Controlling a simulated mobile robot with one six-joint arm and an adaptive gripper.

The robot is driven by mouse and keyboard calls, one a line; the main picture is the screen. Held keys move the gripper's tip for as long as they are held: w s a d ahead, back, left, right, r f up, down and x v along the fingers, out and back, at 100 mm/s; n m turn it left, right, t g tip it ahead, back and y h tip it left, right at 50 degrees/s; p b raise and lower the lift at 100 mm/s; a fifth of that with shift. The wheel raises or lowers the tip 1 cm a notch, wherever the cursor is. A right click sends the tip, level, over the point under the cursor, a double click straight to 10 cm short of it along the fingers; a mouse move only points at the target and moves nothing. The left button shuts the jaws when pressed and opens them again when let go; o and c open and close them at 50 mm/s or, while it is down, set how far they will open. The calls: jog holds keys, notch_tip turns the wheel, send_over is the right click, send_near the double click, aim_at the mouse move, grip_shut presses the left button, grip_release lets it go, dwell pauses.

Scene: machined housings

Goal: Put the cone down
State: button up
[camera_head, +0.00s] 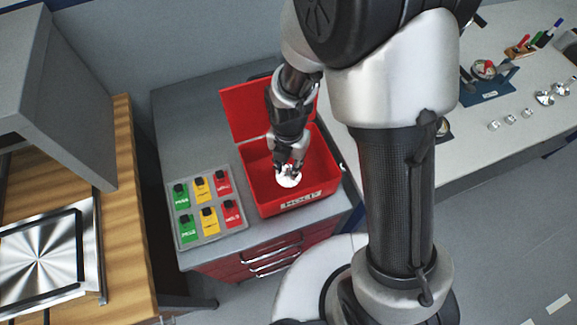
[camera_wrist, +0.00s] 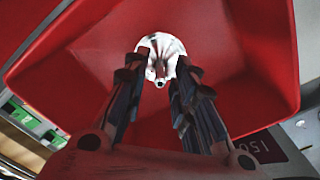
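The cone (camera_wrist: 160,50) is a pale, shiny piece with a small hole at its near tip, seen in the wrist view between my fingertips. In the head view it is a white round shape (camera_head: 288,178) at the end of my gripper (camera_head: 288,167). My gripper (camera_wrist: 157,72) points down inside the open red box (camera_head: 331,180), with a finger on either side of the cone, and looks shut on it. Whether the cone touches the box floor I cannot tell. The red box walls also fill much of the wrist view (camera_wrist: 262,60).
Left of the box lies a grey panel (camera_head: 190,241) with green, yellow and red labelled blocks. The box stands on a grey-topped cabinet (camera_head: 190,120) with red drawers. A workbench (camera_head: 470,140) at right holds several small metal parts. My own arm fills the middle.

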aim_at(289, 165)
notch_tip(289, 165, up, 9)
jog(key=shift+r+p, duration=0.1)
jog(key=shift+p, duration=1.1)
jog(key=shift+d+r, duration=0.1)
jog(key=shift+r, duration=0.25)
jog(key=s+d+r+m+t, duration=0.1)
jog(key=s+d+r+m, duration=0.2)
jog(key=r+m, duration=0.3)
jog(key=s+d+r+m+t, duration=0.2)
jog(key=s+d+r+m, duration=0.2)
jog(key=m, duration=1)
jog(key=s+d+r+m+t, duration=0.1)
jog(key=s+d+r+m, duration=0.2)
jog(key=s+r+m, duration=0.3)
notch_tip(289, 165, up, 3)
jog(key=m, duration=0.4)
jog(key=shift+s+d+r+t, duration=0.2)
jog(key=shift+s+d+t, duration=0.1)
jog(key=shift+d, duration=0.1)
jog(key=shift+c, duration=0.4)
